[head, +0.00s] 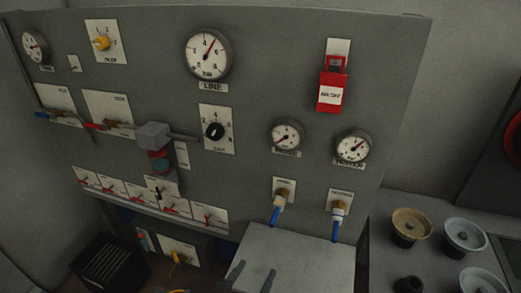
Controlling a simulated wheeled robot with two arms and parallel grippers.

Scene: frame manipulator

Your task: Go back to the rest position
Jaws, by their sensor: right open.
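My right gripper (252,274) shows at the bottom edge, its two dark fingertips apart with nothing seen between them. The fingertips appear in front of a light grey box surface (300,258) below the panel; whether they touch it I cannot tell. The rest of my right arm is out of the picture. My left gripper is not in view.
A grey upright panel (270,60) fills the middle, with gauges, including a large one (208,54), valve handles and knobs. Round parts (410,226) rest on the right-hand bench.

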